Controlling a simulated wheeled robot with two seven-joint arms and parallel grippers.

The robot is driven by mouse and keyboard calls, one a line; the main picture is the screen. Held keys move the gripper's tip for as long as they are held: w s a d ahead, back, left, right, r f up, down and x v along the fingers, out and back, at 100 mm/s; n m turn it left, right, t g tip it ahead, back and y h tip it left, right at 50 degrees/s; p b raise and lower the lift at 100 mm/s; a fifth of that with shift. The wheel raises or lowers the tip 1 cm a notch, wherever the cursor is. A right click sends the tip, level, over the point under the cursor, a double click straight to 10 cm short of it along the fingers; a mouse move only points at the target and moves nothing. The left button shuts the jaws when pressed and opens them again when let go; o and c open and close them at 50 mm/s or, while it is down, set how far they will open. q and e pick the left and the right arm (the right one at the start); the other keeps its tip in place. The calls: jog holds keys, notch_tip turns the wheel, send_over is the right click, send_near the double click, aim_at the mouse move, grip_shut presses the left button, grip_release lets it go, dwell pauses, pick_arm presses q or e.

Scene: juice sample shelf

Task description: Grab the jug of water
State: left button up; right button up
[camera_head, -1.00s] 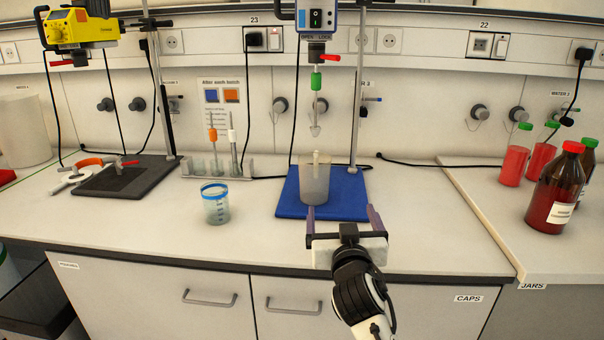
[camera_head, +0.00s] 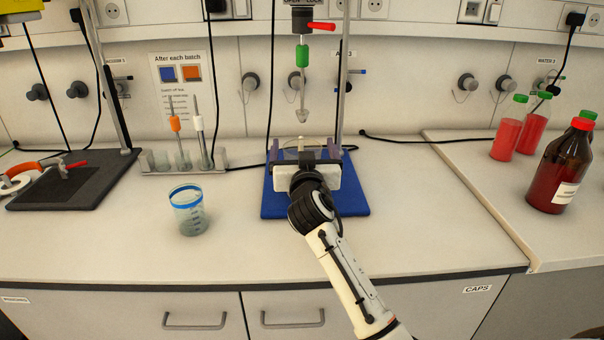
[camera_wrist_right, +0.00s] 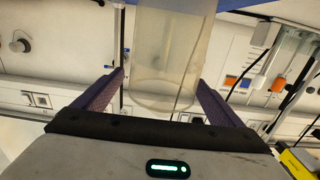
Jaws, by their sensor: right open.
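The jug (camera_wrist_right: 172,50), a translucent pale container, stands on the blue stirrer base (camera_head: 350,200) below the stirring rod. In the head view my right gripper hides most of it; only a bit of its top (camera_head: 302,142) shows. My right gripper (camera_head: 304,150) is open, its purple fingers pointing towards the back wall. In the right wrist view the jug lies between the two fingers (camera_wrist_right: 160,82), with a visible gap at the left one; contact at the right one is hard to tell. My left gripper is not in view.
A blue-rimmed beaker (camera_head: 189,212) stands left of the blue base. A rack (camera_head: 215,160) with tools, a dark stirrer base (camera_head: 75,180) and a metal stand pole (camera_head: 343,80) are around. Brown (camera_head: 562,170) and red bottles (camera_head: 508,130) stand right. The bench right of the blue base is clear.

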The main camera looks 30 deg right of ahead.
aim_at(301, 141)
jog(key=shift+x, duration=1.9)
jog(key=shift+w+a+f, duration=0.1)
jog(key=shift+a, duration=0.05)
jog(key=c, duration=2)
jog(key=shift+c, duration=0.2)
